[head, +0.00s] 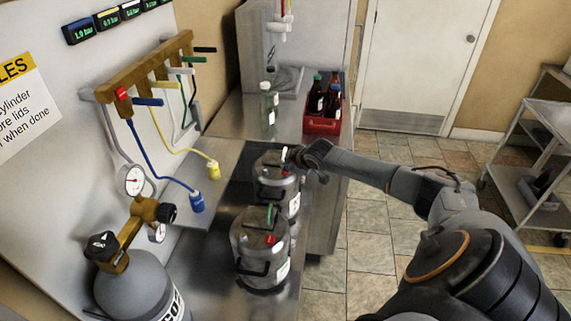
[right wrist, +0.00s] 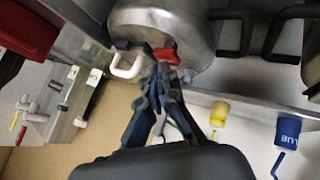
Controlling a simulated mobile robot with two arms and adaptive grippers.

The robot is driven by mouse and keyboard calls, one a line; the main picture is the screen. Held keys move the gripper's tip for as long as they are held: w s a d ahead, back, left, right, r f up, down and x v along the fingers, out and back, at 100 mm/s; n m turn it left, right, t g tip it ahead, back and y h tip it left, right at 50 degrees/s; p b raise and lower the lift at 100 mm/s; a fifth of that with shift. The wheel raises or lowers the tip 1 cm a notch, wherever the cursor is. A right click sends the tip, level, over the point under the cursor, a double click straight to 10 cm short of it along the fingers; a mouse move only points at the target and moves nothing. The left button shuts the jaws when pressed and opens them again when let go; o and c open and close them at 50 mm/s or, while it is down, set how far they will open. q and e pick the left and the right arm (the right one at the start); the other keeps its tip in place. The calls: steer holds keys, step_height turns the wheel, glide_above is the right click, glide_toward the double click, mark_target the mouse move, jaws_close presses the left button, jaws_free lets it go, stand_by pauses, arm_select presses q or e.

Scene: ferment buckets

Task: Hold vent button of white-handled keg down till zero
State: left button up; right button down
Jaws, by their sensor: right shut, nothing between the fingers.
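The white-handled keg (head: 277,187) stands on the steel counter behind a green-handled keg (head: 262,250). Its white handle (head: 284,154) shows beside my right gripper (head: 306,157), which is over the keg's lid. In the right wrist view the keg (right wrist: 160,22) fills the top, with the white handle (right wrist: 127,68) left of the fingers. My right gripper (right wrist: 162,72) is shut and empty, its fingertips at the red vent button (right wrist: 172,56) and partly covering it. I cannot tell whether the button is pressed. My left gripper is out of view.
Wall displays (head: 108,18) show small bar readings, hard to read. A gas cylinder (head: 140,285) stands front left. A red bottle crate (head: 322,124) sits behind; a cart (head: 520,135) is at right.

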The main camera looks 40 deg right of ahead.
mark_target(287, 172)
steer(key=shift+s+f, duration=0.15)
steer(key=shift+f, duration=0.45)
stand_by(2.1)
steer(key=shift+r, duration=0.1)
stand_by(2.4)
steer(key=shift+r+p, duration=0.8)
steer(key=shift+r, duration=0.25)
steer(key=shift+r, duration=0.25)
step_height(287, 172, up, 5)
steer(key=p, duration=0.4)
steer(key=shift+f+p, duration=0.2)
steer(key=shift+p, duration=0.15)
steer(key=shift+f, duration=0.1)
